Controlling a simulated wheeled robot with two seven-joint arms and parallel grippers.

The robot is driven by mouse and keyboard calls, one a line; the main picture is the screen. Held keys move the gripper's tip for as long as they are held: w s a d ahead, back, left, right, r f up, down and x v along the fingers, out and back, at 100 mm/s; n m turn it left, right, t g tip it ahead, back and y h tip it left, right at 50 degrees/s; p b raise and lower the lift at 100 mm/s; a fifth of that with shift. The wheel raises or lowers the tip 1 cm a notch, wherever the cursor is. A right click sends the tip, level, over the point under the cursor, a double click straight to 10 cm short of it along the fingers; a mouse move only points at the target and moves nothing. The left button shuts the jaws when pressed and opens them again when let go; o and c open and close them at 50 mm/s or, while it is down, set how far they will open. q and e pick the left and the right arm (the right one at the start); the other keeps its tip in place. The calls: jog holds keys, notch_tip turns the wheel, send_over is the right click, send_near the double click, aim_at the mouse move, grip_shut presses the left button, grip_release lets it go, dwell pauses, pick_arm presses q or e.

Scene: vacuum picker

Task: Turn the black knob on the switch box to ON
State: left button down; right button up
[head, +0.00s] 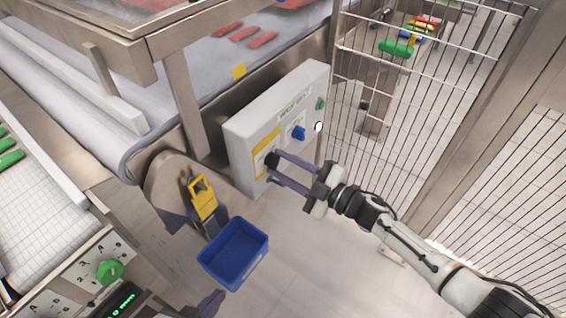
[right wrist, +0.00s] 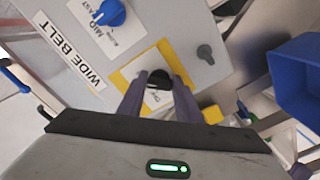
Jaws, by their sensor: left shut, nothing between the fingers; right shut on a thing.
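The grey switch box (head: 243,133) stands beside the conveyor in the head view. The black knob (head: 271,158) sits on a yellow-bordered plate low on its face. It also shows in the right wrist view (right wrist: 158,84). My right gripper (head: 274,168) reaches in from the right, its purple fingers on either side of the knob and shut on it. The fingers partly hide the knob and plate lettering, so I cannot read its setting. My left gripper (head: 210,303) is at the bottom edge, mostly out of frame, shut and empty, away from the box.
The box also carries a blue knob (head: 299,133) and a green button (head: 321,104). A blue bin (head: 233,253) stands below left, near a yellow part (head: 203,197). A wire fence (head: 430,110) closes off the right. A panel with a green knob (head: 109,271) is lower left.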

jog(key=shift+m, duration=0.5)
jog(key=o, duration=1)
jog(key=shift+o, duration=0.2)
jog(key=shift+s+d, duration=0.1)
jog(key=p+v, duration=0.1)
jog(key=v, duration=0.9)
jog(key=s+d+f+m+h, duration=0.2)
jog(key=s+f+m+h, duration=0.2)
jog(key=s, duration=0.3)
jog(key=s+d+f+m+g+h, duration=0.1)
jog(key=s+d+f+m+h, duration=0.1)
jog(key=s+f+m+h, duration=0.2)
jog(key=s+d+f+m+g+h, duration=0.1)
jog(key=s+d+f+m+h, duration=0.2)
jog(key=s+m, duration=0.6)
jog(key=shift+s+f+h+p, duration=0.35)
jog(key=shift+s+f+h, duration=0.2)
jog(key=shift+s, duration=0.55)
